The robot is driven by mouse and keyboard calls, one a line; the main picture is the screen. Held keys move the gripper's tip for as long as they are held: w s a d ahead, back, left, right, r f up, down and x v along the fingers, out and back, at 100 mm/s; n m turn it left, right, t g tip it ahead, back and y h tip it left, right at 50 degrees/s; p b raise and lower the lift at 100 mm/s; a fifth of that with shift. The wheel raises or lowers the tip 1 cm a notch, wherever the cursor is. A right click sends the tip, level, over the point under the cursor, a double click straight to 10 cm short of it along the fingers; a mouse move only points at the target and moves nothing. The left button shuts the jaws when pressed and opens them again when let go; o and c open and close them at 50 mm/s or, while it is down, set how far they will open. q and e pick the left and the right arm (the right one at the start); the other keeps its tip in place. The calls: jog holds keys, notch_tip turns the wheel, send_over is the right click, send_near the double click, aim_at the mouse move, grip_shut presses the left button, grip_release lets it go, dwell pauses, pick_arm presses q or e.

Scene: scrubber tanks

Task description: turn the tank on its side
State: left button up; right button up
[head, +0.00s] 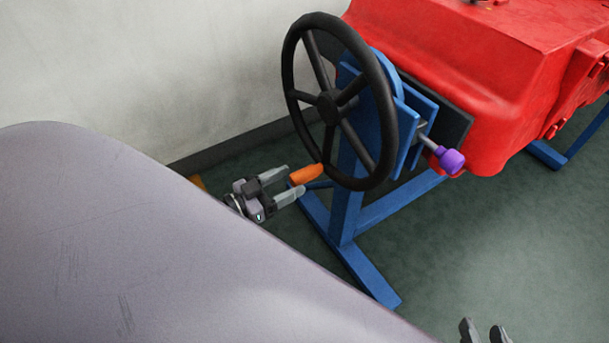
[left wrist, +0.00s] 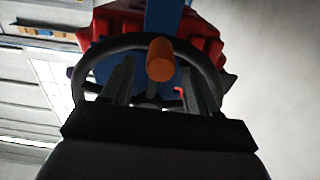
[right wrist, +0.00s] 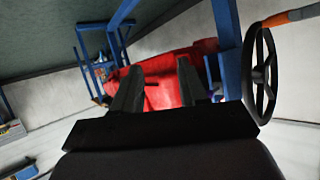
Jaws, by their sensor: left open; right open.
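The red tank (head: 450,65) hangs on a blue stand (head: 345,195). A black handwheel (head: 371,178) is mounted at the tank's near end, with an orange handle (head: 307,174) at its lower left rim. A purple knob (head: 450,160) on a pin sits right of the wheel. My left gripper (head: 294,181) is open, its fingers close to the orange handle; in the left wrist view the handle (left wrist: 160,60) shows between the two fingers. Contact cannot be told. My right gripper (head: 486,330) is open and empty at the bottom edge, apart from the stand.
A pale wall (head: 130,70) stands behind the wheel on the left. Green floor (head: 500,240) is clear to the right of the stand. In the right wrist view, a blue rack (right wrist: 98,62) with items stands farther off.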

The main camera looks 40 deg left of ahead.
aim_at(305, 174)
pick_arm(q)
jog(key=shift+b+x, duration=0.65)
jog(key=shift+x, duration=1.95)
jog(key=shift+c, duration=0.2)
grip_shut()
